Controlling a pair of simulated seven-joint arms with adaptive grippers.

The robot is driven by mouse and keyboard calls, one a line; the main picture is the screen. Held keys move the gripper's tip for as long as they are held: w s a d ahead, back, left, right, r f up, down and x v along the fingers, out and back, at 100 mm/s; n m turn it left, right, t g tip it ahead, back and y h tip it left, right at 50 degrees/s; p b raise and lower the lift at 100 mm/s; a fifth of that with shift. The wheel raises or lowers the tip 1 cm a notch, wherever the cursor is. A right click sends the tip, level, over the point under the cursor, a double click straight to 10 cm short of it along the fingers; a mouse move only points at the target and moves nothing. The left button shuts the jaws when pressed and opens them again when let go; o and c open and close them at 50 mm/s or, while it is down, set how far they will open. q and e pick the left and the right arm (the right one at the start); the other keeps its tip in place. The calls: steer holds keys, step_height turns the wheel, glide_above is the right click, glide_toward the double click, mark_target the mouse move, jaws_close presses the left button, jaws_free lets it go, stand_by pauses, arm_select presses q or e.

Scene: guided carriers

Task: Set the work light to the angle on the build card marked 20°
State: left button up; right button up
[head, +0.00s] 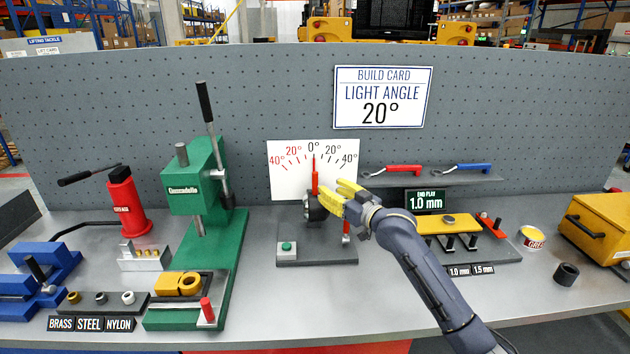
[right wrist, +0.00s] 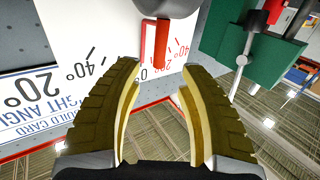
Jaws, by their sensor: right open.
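The build card (head: 382,97) on the pegboard reads "LIGHT ANGLE 20°". Below it a white angle scale (head: 285,185) has red 40° and 20° left of 0° and black 20° and 40° right of it. A red pointer (head: 314,178) stands nearly upright at 0°, above a dark round part (head: 316,208) on a grey base (head: 327,248). My right gripper (head: 338,195) is just right of the pointer, yellow fingers open. In the right wrist view (right wrist: 156,82), the red pointer (right wrist: 162,45) lies beyond the open fingertips, with nothing held. My left gripper is out of view.
A green press (head: 228,235) stands left of the light's base. A shelf (head: 430,178) with red and blue wrenches is on the right, above a yellow-topped fixture (head: 448,224). A green button (head: 287,247) sits on the light's base. Bare bench lies in front.

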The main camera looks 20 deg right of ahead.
mark_target(317, 181)
steer(key=x, duration=0.8)
steer(key=shift+w+a, duration=0.1)
steer(key=shift+w, duration=0.05)
jaws_close()
stand_by(0.4)
